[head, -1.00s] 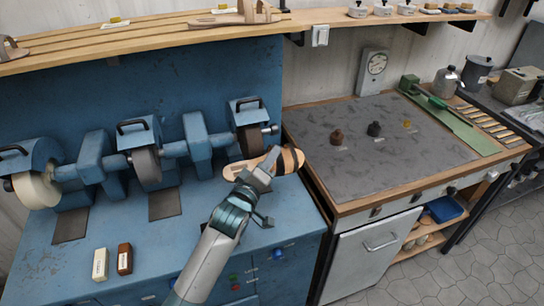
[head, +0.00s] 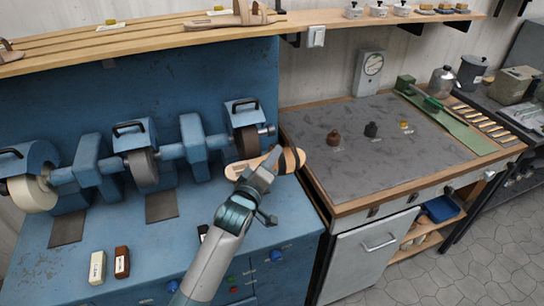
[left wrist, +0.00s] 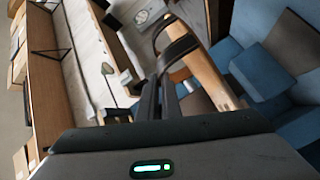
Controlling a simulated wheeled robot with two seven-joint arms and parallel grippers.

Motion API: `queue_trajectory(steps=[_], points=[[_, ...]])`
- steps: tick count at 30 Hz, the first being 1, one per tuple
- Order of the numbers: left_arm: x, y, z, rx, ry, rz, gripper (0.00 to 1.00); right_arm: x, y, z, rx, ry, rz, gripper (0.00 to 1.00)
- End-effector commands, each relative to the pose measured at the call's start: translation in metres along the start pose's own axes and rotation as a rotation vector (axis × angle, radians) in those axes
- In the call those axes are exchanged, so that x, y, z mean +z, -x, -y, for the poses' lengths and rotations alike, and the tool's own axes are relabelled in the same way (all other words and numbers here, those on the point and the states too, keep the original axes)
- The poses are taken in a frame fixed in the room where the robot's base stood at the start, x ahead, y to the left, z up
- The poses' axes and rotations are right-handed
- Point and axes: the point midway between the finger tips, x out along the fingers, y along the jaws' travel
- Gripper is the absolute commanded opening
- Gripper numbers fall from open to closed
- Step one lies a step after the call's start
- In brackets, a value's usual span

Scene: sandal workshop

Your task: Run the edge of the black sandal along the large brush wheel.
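The sandal (head: 240,168) has a tan sole and black straps (head: 290,160). My left gripper (head: 267,170) is shut on it near its middle and holds it in the air, sole lengthwise across the picture. The dark brown wheel (head: 247,143), which looks like the large brush wheel, is at the right end of the blue machine, under a hood. The sandal's far edge is just in front of and below this wheel; I cannot tell whether they touch. In the left wrist view the sandal (left wrist: 208,76) reaches out beyond the fingers. My right gripper is not in view.
A grey wheel (head: 143,167) and a cream wheel (head: 32,193) share the shaft to the left. A cream block (head: 97,267) and a brown block (head: 122,262) lie on the blue machine top. The workbench (head: 375,150) stands close on the right, with small bottles on it.

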Motion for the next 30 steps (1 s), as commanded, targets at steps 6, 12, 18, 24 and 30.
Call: queue_trajectory(steps=[6, 12, 18, 24, 30], points=[[-0.001, -0.001, -0.002, 0.003, -0.001, -0.002, 0.00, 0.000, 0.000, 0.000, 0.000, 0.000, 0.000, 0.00], [-0.001, -0.001, -0.002, 0.003, -0.001, -0.002, 0.00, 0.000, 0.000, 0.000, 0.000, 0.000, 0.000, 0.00], [0.001, -0.003, -0.003, 0.004, 0.000, -0.002, 0.00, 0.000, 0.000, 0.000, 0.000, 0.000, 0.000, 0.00], [0.003, -0.007, -0.005, 0.004, 0.000, -0.002, 0.00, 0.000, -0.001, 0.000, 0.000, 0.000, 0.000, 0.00], [0.006, -0.011, -0.007, 0.004, -0.001, -0.002, 0.00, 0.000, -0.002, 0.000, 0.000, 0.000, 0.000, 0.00]])
